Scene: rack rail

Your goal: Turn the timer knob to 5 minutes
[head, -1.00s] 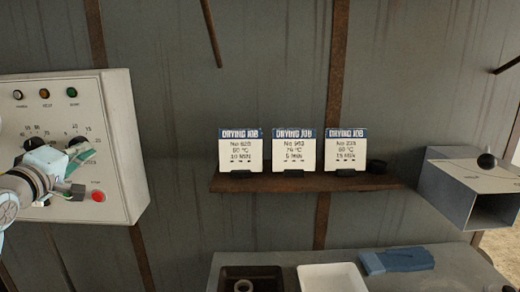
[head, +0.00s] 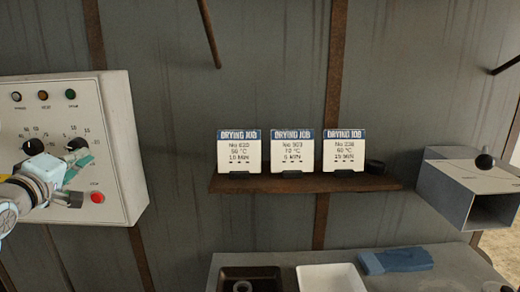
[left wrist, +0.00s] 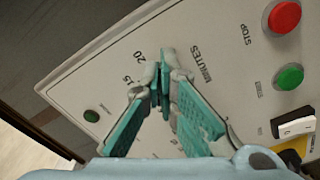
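The timer knob (head: 77,144) is a black dial on the right half of the pale control panel (head: 115,150). In the head view it shows just above my left gripper (head: 84,165); its exact setting is too small to read. In the left wrist view my left gripper (left wrist: 162,76) has its teal fingers drawn together at the tips, with nothing visible between them. The tips lie over the dial area, beside the 15, 20 and MINUTES print. The knob is not clear there, and contact cannot be told. My right gripper is out of view.
A second black knob (head: 33,147) is left of the timer knob. A red stop button (head: 97,197) is below, and a green button (left wrist: 289,77) shows in the wrist view. Three drying job cards (head: 291,152) stand on a shelf (head: 290,184). The wall between panel and shelf is clear.

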